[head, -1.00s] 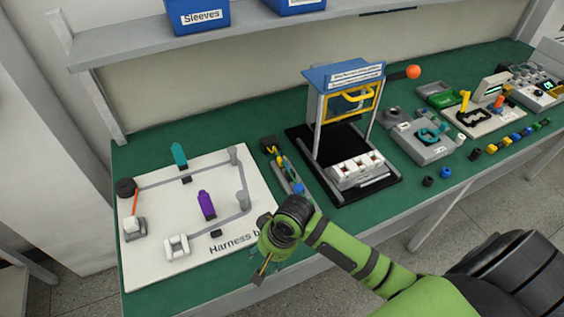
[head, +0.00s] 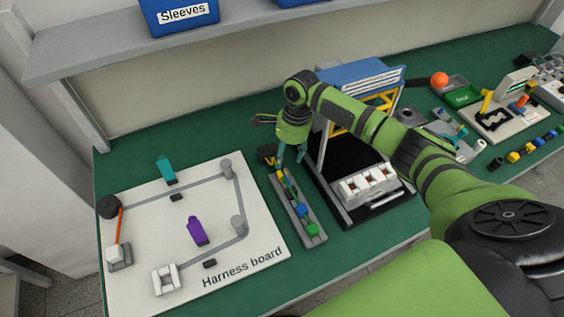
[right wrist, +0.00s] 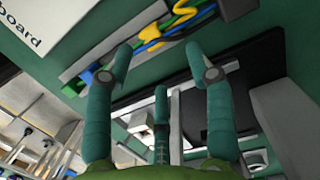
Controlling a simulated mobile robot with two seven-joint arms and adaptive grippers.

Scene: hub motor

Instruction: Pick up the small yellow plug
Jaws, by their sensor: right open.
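A yellow piece (head: 283,176), which may be the small yellow plug, lies at the back part of a narrow grey tray (head: 291,207) beside the harness board. It also shows in the right wrist view (right wrist: 151,34), but its exact shape is unclear. Blue (head: 301,210) and green (head: 313,229) pieces lie nearer the tray's front. Small yellow pieces (head: 513,157) also stand in a row at the far right. My right gripper (head: 290,163) is over the tray's back end, fingers down. In the wrist view its fingers (right wrist: 166,64) are apart and empty. My left gripper is out of view.
The harness board (head: 140,245) with its posts, purple piece (head: 197,231) and teal piece (head: 166,169) is left of the tray. A blue-topped test stand (head: 358,73) is close on the right, partly behind my arm. A shelf (head: 100,62) with blue bins hangs above.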

